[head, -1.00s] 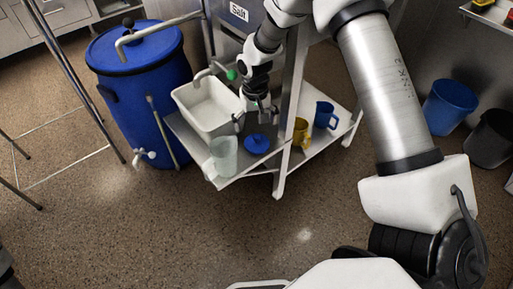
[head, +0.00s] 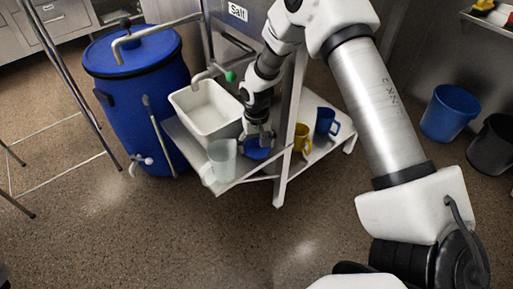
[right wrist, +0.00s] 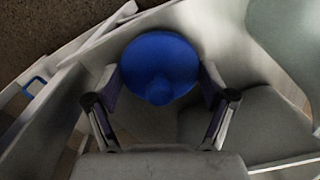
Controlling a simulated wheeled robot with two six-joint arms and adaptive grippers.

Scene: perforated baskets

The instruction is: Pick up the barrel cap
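The barrel cap is a round blue disc with a knob. It lies on the low metal shelf (head: 232,176), and in the head view the cap (head: 256,154) is partly hidden by my right gripper (head: 258,140), which is right over it. In the right wrist view the cap (right wrist: 160,60) shows between the spread fingers of my right gripper (right wrist: 160,92). The fingers are open, one on each side of the cap, and I cannot tell whether they touch it. My left gripper is not in view.
A clear jug (head: 221,158) and a white basin (head: 207,108) stand left of the cap. A yellow mug (head: 302,138) and a blue mug (head: 325,120) stand beyond a shelf post (head: 291,150) on the right. A blue barrel (head: 140,95) stands at the left.

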